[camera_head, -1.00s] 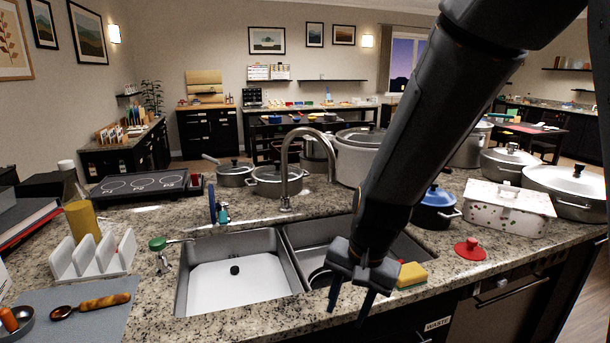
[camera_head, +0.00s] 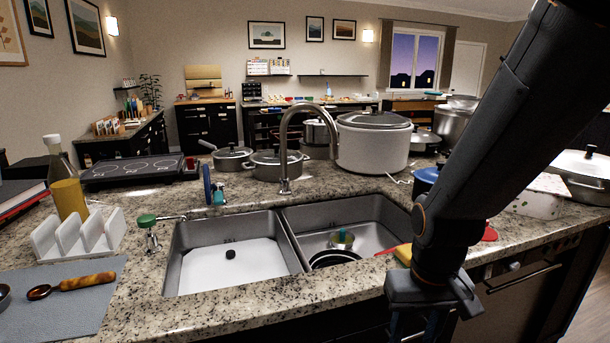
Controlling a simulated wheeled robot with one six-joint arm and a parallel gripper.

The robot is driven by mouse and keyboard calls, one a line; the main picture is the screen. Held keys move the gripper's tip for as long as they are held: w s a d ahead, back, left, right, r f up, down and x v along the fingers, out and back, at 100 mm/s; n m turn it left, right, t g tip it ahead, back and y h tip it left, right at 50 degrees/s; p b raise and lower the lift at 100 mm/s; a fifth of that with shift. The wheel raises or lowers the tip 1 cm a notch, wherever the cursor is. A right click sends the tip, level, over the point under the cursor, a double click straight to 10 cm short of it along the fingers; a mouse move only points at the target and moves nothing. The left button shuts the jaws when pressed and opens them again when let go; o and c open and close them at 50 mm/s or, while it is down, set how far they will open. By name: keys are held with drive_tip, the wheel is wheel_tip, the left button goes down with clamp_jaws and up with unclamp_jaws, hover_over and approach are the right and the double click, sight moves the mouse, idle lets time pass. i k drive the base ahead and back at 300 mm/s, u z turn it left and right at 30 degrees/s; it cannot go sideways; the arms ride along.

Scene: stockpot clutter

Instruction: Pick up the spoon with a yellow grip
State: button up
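A spoon (camera_head: 72,285) with a dark brown bowl and an amber-yellow grip lies on a grey-blue mat (camera_head: 60,318) at the lower left of the counter. Its bowl points left and its grip points right. My gripper (camera_head: 420,326) is at the lower right, in front of the counter edge and far to the right of the spoon. Its fingers point down, apart, with nothing seen between them. Their tips are near or past the bottom edge of the picture.
A double sink (camera_head: 290,262) with a tall faucet (camera_head: 284,150) lies between my gripper and the spoon. A green-topped dispenser (camera_head: 147,222) stands between mat and sink. Pots crowd the back.

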sight(40, 292)
drive_tip(key=u, duration=3.55)
drive_tip(key=i, duration=1.35)
drive_tip(key=z, duration=2.6)
